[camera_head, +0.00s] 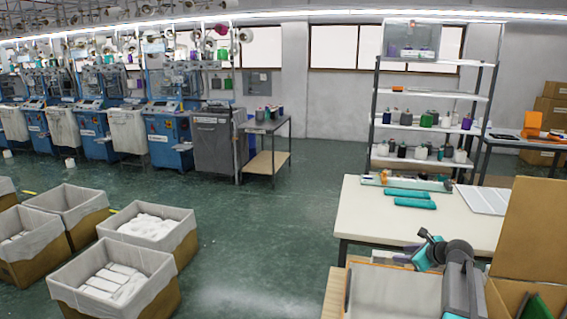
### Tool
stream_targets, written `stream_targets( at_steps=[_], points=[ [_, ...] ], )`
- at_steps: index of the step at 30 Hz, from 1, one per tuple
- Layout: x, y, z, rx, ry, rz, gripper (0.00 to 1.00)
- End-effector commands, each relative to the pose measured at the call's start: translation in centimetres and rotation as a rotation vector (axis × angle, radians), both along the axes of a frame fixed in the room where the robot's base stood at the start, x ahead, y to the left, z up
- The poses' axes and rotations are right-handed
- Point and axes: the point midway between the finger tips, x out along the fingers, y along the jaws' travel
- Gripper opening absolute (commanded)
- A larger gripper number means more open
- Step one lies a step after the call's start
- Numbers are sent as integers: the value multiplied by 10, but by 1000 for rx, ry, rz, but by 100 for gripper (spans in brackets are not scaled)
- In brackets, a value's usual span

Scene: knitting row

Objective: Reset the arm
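My arm shows at the bottom right of the head view, folded low, with grey links and teal and dark joints. Its end, with what seems to be my gripper (404,260), lies left of the teal joint, close to the near edge of the white table (375,222). The fingers are too small and too covered to make out, and I see nothing clearly held.
Two teal rolls (408,197) and a white panel (484,199) lie on the white table. A cardboard box (530,235) stands close to my arm on the right. Lined bins (115,280) with white goods stand at left. The green floor (270,220) between is clear.

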Motion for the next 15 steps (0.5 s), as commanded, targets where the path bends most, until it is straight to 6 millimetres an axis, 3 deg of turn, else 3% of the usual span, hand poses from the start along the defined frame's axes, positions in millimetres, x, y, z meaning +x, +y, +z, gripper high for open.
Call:
stream_targets(
  at_steps=[1,3,9,15],
  points=[
    [7,26,1,-2,-16,30,37],
    [15,55,1,-3,-41,61,37],
    [33,135,1,-7,-110,143,37],
    [39,215,-8,-18,-158,229,37]
  ],
)
